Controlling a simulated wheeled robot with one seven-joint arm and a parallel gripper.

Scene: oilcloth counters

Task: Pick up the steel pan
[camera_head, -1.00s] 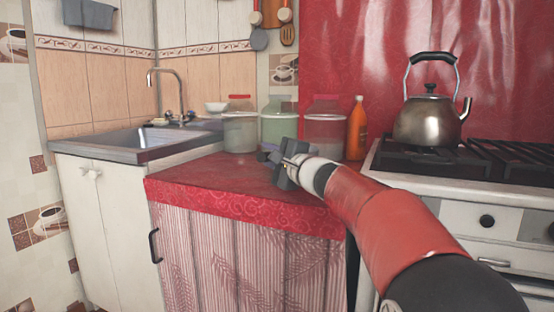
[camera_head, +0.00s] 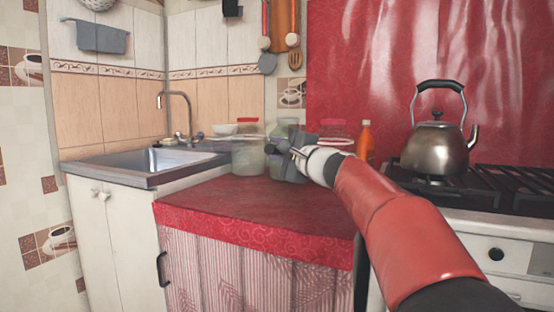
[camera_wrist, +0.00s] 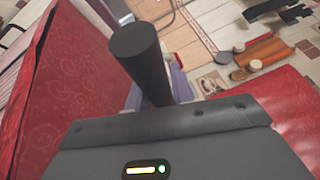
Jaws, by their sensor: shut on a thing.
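My gripper (camera_head: 280,158) is raised above the red oilcloth counter (camera_head: 235,205), in front of the jars. In the wrist view, a thick black cylinder (camera_wrist: 142,58), which looks like the steel pan's handle, stands up from just beyond my gripper's grey housing. My gripper is shut on it. The pan's metal body cannot be made out in either view; the gripper and housing hide most of what is held.
Glass jars (camera_head: 249,158) and an orange bottle (camera_head: 365,141) stand at the counter's back. A kettle (camera_head: 436,147) sits on the stove at right. The sink (camera_head: 150,162) is at left. The counter's front is clear.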

